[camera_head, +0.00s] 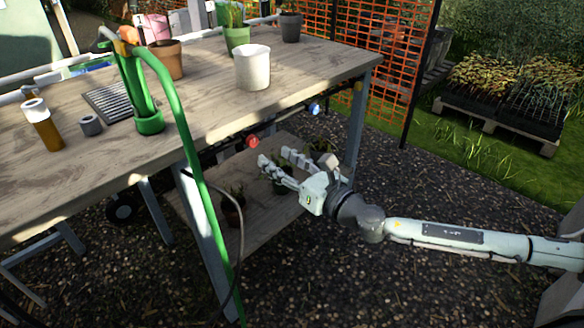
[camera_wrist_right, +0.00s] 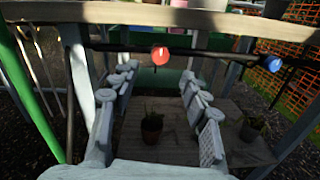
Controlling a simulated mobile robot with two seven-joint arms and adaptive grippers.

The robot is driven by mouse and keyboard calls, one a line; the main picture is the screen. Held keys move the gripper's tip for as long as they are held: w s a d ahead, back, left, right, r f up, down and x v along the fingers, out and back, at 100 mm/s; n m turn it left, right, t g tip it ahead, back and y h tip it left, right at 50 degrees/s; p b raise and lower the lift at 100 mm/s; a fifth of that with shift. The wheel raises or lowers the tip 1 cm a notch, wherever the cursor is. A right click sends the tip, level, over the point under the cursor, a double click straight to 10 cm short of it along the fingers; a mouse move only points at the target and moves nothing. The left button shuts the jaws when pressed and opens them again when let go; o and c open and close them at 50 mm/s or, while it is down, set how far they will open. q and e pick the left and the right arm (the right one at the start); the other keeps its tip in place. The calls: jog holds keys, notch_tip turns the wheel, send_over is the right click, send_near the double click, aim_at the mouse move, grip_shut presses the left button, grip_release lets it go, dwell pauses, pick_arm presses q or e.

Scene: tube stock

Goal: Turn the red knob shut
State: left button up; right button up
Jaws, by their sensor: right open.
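The red knob (camera_head: 253,141) sits on a dark pipe under the table's front edge. In the right wrist view the red knob (camera_wrist_right: 160,55) is near the top middle, ahead of the gap between my fingers. My right gripper (camera_head: 273,155) is open and empty, just to the right of and below the knob in the head view. Its fingers (camera_wrist_right: 158,80) are spread and do not touch the knob. My left gripper is in neither view.
A blue knob (camera_head: 314,109) sits on the same pipe to the right, also seen in the wrist view (camera_wrist_right: 271,63). A green hose (camera_head: 190,150) hangs over the table edge (camera_head: 110,172). Potted plants stand on the lower shelf (camera_head: 262,228). A table leg (camera_head: 355,125) rises behind my gripper.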

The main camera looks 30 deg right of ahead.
jog(key=shift+v, duration=2.25)
jog(key=s+d+f+m+g+h, duration=0.2)
jog(key=d+f+m+h, duration=0.15)
jog(key=f+m, duration=0.4)
jog(key=s+d+f+m+g+h, duration=0.1)
jog(key=d+f+m+g+h, duration=0.2)
jog(key=f+m, duration=0.5)
jog(key=s+d+f+m+g+h, duration=0.1)
jog(key=s+d+f+m+h, duration=0.15)
jog(key=d+f+m, duration=0.55)
jog(key=s+a+f+m+g+y, duration=0.1)
jog(key=s+a+f+m+g, duration=0.3)
jog(key=s+f, duration=0.6)
jog(key=s+a+f+m+g+y, duration=0.1)
jog(key=s+a+f+m+g, duration=0.4)
jog(key=s+f+m, duration=0.3)
notch_tip(320, 180, down, 4)
jog(key=shift+s+a+f+y, duration=0.1)
jog(key=shift+s+a+y, duration=0.2)
jog(key=shift+s+a, duration=0.55)
jog(key=shift+s+d, duration=0.2)
